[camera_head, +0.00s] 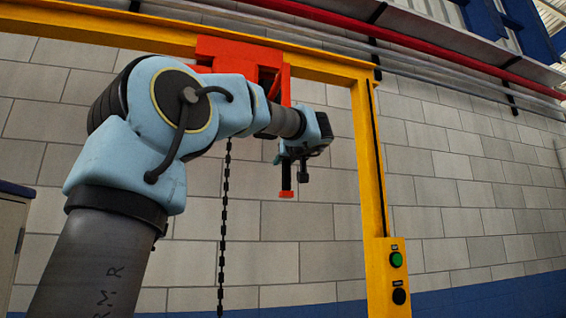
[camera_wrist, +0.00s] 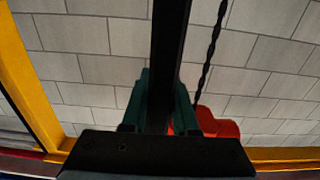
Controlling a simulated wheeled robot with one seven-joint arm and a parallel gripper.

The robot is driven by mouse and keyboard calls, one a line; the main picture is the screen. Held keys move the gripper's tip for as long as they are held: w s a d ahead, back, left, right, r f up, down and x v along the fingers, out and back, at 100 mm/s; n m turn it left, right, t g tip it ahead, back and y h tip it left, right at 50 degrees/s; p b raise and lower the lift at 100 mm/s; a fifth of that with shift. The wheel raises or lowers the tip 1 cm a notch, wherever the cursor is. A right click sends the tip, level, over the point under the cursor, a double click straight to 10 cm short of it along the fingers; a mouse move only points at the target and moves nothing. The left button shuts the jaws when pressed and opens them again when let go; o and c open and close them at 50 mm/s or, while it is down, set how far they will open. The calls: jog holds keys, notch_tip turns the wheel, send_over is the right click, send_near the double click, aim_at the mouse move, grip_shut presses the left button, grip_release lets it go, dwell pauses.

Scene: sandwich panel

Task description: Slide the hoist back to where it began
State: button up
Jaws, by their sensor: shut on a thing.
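The orange-red hoist (camera_head: 238,56) hangs on the yellow overhead beam (camera_head: 130,35), partly hidden behind my arm. A black bar with a red end (camera_head: 286,178) hangs below the hoist at its right side. My gripper (camera_head: 289,158) is at this bar, and its fingers are partly hidden by the wrist in the head view. In the wrist view the dark bar (camera_wrist: 170,35) runs between the two green fingers of my gripper (camera_wrist: 160,95), which are shut on it. A red part of the hoist (camera_wrist: 222,125) shows beside the right finger.
A black chain (camera_head: 224,225) hangs down left of the gripper. A yellow post (camera_head: 371,170) stands to the right, with a green button (camera_head: 396,259) and a black button (camera_head: 399,296) on a yellow box. A block wall is behind. Part of a cabinet (camera_head: 12,235) shows at left.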

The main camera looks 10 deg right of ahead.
grip_shut()
jog(key=shift+d, duration=0.1)
dwell(0.8)
